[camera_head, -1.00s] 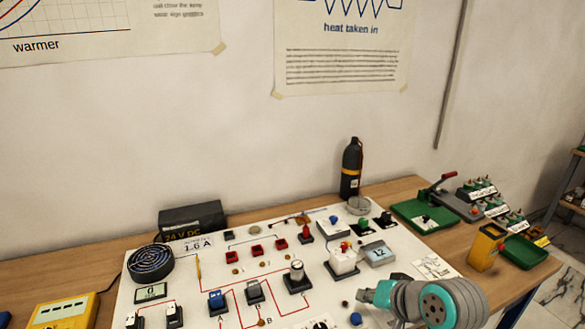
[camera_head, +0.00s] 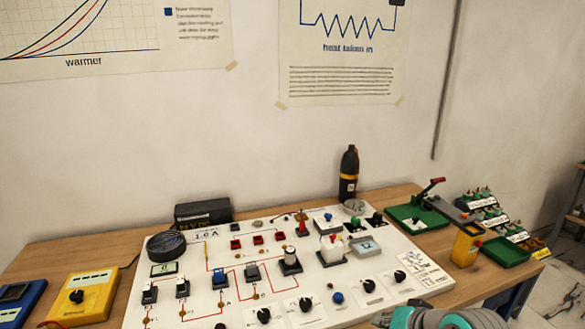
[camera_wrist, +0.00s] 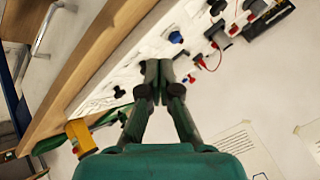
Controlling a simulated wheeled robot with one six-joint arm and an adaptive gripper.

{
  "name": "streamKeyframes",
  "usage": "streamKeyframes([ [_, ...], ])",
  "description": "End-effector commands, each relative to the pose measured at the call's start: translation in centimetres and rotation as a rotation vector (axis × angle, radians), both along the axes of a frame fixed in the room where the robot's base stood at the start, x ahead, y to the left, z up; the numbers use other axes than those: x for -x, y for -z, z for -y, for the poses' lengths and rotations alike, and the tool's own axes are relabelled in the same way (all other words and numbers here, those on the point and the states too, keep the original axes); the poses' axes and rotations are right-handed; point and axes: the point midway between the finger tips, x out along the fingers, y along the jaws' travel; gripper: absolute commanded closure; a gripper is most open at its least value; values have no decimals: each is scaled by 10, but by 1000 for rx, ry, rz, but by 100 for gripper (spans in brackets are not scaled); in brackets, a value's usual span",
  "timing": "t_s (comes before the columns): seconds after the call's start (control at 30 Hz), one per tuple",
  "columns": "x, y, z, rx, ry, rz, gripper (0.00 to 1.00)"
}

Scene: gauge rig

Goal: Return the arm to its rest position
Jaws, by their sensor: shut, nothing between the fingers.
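My gripper (camera_wrist: 158,88) shows in the wrist view with its two dark green fingers shut together and nothing between them. It is apart from the white circuit board (camera_wrist: 120,85), which shows behind the fingertips. In the head view, part of my arm shows at the bottom edge, right of centre, in front of the white circuit board (camera_head: 340,300). My gripper's fingers are not clearly visible in the head view.
A dark cylinder (camera_head: 348,178) stands at the back. A green tray (camera_head: 506,252) and yellow device (camera_head: 466,244) are at right. Yellow (camera_head: 82,296) and blue boxes (camera_head: 20,300) are at left.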

Motion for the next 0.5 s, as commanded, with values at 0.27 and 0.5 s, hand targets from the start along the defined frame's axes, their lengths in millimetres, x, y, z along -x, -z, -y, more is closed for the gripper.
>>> streamKeyframes([
  [0.27, 7, 21, -3, -2, 11, 20, 100],
  [0.5, 19, 49, -7, 3, 27, 51, 100],
])
